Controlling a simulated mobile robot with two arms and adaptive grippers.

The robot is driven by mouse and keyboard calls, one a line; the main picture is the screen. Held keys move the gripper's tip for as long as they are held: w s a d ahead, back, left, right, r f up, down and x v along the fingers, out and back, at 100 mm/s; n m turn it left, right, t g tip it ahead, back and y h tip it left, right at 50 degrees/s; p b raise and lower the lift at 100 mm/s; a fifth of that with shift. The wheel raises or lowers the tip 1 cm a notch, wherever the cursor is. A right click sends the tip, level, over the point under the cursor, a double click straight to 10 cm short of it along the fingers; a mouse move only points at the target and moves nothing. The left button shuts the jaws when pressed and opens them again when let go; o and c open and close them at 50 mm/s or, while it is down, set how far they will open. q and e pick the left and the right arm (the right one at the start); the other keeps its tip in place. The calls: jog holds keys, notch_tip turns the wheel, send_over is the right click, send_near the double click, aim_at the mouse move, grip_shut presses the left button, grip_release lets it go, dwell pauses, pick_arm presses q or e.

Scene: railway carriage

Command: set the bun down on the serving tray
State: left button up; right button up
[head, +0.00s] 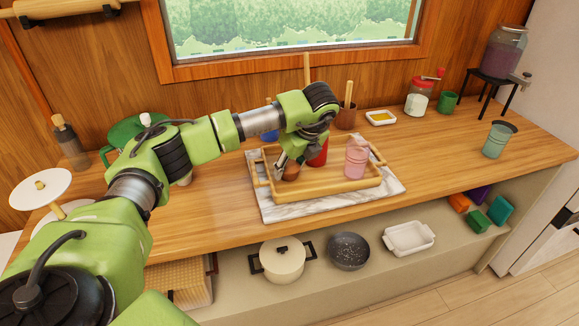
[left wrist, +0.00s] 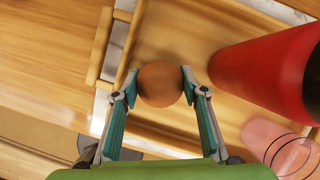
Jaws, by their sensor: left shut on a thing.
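The bun (left wrist: 160,83) is round and brown. My left gripper (left wrist: 160,86) is shut on it, with one teal fingertip on each side. In the head view the bun (head: 291,172) is at the left part of the wooden serving tray (head: 335,189), inside its rim, partly hidden by the left gripper (head: 287,163). The tray floor also shows in the left wrist view (left wrist: 185,42). I cannot tell whether the bun touches the tray floor. My right gripper is not in view.
A red cup (head: 319,154) and a pink tumbler (head: 356,160) stand on the tray, right of the bun. A marble slab (head: 285,212) lies under the tray. A butter dish (head: 381,118) stands behind.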

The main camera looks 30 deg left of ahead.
pick_arm(q)
jog(key=shift+f, duration=0.2)
jog(key=o, duration=1.2)
jog(key=shift+c, duration=0.2)
jog(key=v, duration=1.2)
grip_shut()
